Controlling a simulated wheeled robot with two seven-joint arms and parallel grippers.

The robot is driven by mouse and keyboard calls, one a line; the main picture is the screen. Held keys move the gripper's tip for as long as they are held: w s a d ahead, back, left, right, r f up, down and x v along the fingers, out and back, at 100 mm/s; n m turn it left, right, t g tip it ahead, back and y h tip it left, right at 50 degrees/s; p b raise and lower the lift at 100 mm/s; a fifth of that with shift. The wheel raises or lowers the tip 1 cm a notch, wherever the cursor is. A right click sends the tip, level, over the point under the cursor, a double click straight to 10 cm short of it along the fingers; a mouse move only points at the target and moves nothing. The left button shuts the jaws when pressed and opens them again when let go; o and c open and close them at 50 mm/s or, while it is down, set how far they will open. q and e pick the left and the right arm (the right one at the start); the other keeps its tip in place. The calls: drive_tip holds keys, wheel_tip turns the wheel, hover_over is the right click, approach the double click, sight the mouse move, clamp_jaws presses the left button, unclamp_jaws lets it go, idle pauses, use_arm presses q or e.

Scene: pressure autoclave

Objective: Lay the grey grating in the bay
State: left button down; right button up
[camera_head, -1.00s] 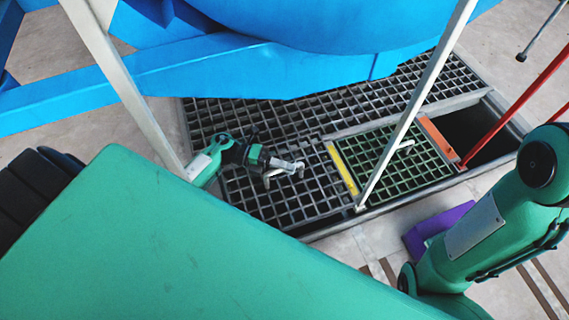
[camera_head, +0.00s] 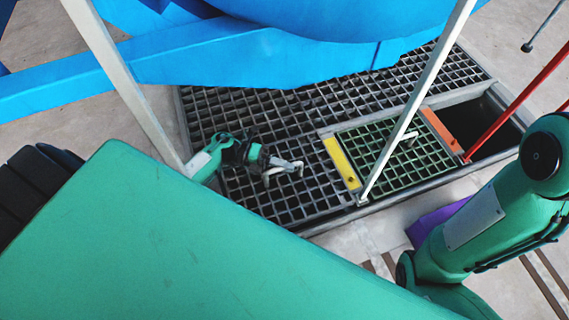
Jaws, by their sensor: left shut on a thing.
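The grey grating (camera_head: 300,200) is a dark square mesh at the front left of the floor pit. It lies flat, or nearly so, between the pit's front edge and the larger mesh behind. I cannot tell whether it touches its seat all round. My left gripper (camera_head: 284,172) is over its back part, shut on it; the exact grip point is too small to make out. A green-tinted grating (camera_head: 372,158) lies to the right, between a yellow strip (camera_head: 342,165) and an orange strip (camera_head: 440,131). My right arm shows at the right, but its gripper is out of view.
A dark open bay (camera_head: 482,125) lies right of the orange strip. A pale post (camera_head: 418,100) crosses in front of the green-tinted grating. Red rails (camera_head: 515,100) stand at the right. The blue vessel (camera_head: 260,60) hangs over the back. A purple object (camera_head: 432,222) lies in front.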

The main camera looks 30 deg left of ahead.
sight(285, 178)
use_arm(q)
drive_tip(key=shift+f+b, duration=0.3)
drive_tip(key=shift+f, duration=0.25)
idle(1.6)
drive_tip(key=shift+f+b, duration=1.05)
drive_tip(key=shift+f, duration=0.6)
drive_tip(key=shift+f+b, duration=0.35)
drive_tip(key=shift+f, duration=0.05)
